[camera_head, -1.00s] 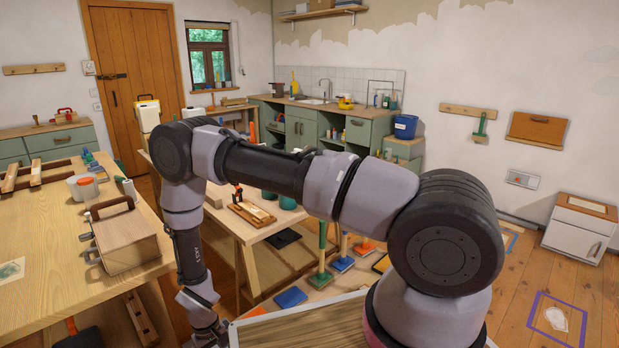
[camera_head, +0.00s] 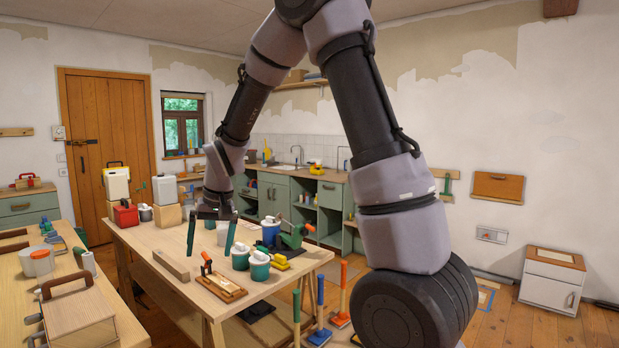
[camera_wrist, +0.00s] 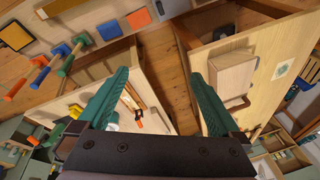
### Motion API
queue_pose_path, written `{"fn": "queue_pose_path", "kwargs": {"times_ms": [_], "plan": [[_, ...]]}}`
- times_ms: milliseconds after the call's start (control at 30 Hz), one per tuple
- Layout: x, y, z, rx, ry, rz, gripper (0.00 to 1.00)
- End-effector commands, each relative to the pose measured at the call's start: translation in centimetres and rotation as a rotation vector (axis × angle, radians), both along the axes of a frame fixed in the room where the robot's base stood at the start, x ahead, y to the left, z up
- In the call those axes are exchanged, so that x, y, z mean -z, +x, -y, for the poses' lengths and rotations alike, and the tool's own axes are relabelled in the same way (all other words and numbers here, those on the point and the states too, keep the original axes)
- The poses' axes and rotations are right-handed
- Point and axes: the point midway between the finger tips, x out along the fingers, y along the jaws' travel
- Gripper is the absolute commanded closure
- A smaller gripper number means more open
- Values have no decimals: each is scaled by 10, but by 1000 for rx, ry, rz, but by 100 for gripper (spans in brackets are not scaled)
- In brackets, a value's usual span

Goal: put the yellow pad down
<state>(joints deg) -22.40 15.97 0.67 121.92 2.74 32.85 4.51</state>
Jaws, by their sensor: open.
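My gripper (camera_head: 209,251) is open above the wooden worktable (camera_head: 153,239). Its two green fingers also frame an empty gap in the wrist view (camera_wrist: 160,76). A flat yellow pad with a dark edge (camera_wrist: 15,35) lies on the floor at the upper left of the wrist view, well apart from my fingers. In the head view only a yellow sliver shows at the bottom edge, beside my arm. A small yellow item (camera_head: 281,262) lies on the worktable by the green pots; I cannot tell its kind.
Green pots (camera_head: 259,267), a blue-and-white tub (camera_head: 270,232) and a wooden board with a red-handled tool (camera_head: 222,287) stand on the worktable. A wooden case (camera_head: 80,318) sits on the left bench. Long-handled tools (camera_head: 320,312) stand beyond the table's right end.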

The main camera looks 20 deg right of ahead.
Motion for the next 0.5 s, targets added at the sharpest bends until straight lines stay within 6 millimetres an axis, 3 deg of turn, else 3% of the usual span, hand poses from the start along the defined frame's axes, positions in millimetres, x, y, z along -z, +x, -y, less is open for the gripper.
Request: {"fn": "queue_pose_path", "kwargs": {"times_ms": [33,200,500], "plan": [[-26,-5,16,28,15,27,0],[-90,-32,62,106,49,92,0],[-170,-106,131,244,104,212,0]]}}
